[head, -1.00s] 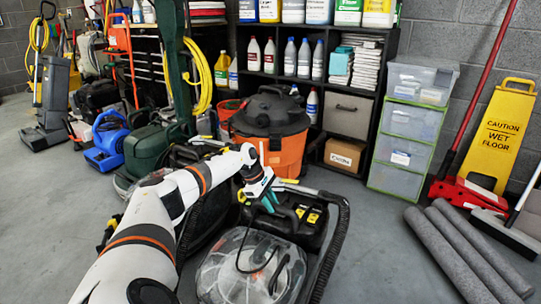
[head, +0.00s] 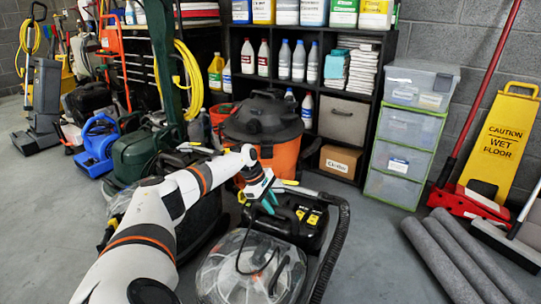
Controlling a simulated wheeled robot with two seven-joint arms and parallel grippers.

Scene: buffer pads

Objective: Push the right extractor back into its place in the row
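The right extractor (head: 228,270) is a low machine with a clear dome at the front, a black body with yellow marks behind it, and a black ribbed hose along its right side. It stands on the floor just in front of me. My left gripper (head: 268,202), with teal fingers, reaches down at the extractor's pale handle bar and black upper body. Its fingertips are small and partly lost against the black body, so I cannot tell whether they are closed on it. My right gripper is out of view.
An orange and black drum vacuum (head: 285,158) stands close behind the extractor. A green machine (head: 133,157) and a blue blower (head: 97,146) stand to the left. Grey rolls (head: 470,262) lie at right, near a yellow wet-floor sign (head: 502,138). Clear floor lies between extractor and rolls.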

